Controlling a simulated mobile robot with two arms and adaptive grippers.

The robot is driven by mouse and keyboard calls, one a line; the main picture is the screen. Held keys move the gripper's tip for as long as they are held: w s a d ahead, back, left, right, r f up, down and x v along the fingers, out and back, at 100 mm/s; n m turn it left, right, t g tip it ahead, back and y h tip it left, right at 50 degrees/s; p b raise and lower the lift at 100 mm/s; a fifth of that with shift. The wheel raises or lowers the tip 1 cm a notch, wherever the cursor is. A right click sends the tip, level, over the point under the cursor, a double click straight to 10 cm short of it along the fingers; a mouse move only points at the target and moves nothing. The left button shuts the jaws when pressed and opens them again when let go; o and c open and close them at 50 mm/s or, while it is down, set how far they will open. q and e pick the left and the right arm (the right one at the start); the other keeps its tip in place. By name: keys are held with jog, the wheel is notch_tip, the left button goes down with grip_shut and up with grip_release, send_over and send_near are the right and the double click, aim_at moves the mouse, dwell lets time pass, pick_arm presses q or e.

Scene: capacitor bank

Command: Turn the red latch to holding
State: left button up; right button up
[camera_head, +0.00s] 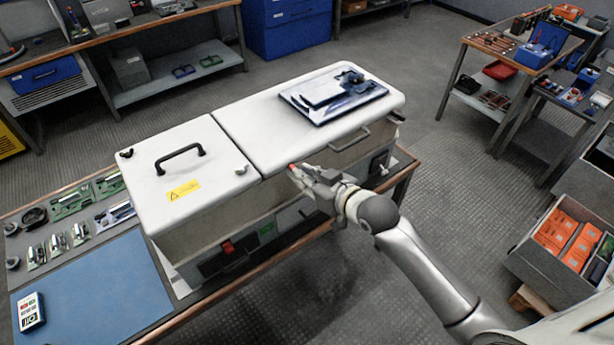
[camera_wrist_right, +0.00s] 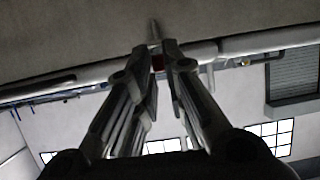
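The red latch (camera_head: 292,166) shows as a small red spot at the front edge of the white-lidded cabinet (camera_head: 235,171), near the seam between its two lids. In the right wrist view the red latch (camera_wrist_right: 157,62) sits between my fingertips, with a thin pale pin beyond it. My right gripper (camera_head: 298,170) reaches the latch from the right, its fingers close together. In the wrist view my right gripper (camera_wrist_right: 157,66) appears shut on the latch, which the fingers mostly hide. The latch's angle cannot be told. My left gripper is not in view.
The cabinet stands on a bench with a blue mat (camera_head: 95,290). A black handle (camera_head: 180,157) rises from the left lid, and a dark tray (camera_head: 330,95) lies on the right lid. A grey bin (camera_head: 553,262) with orange boxes stands at right. The floor between is clear.

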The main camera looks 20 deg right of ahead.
jog(key=o, duration=0.4)
jog(key=shift+o, duration=0.2)
jog(key=v, duration=1.2)
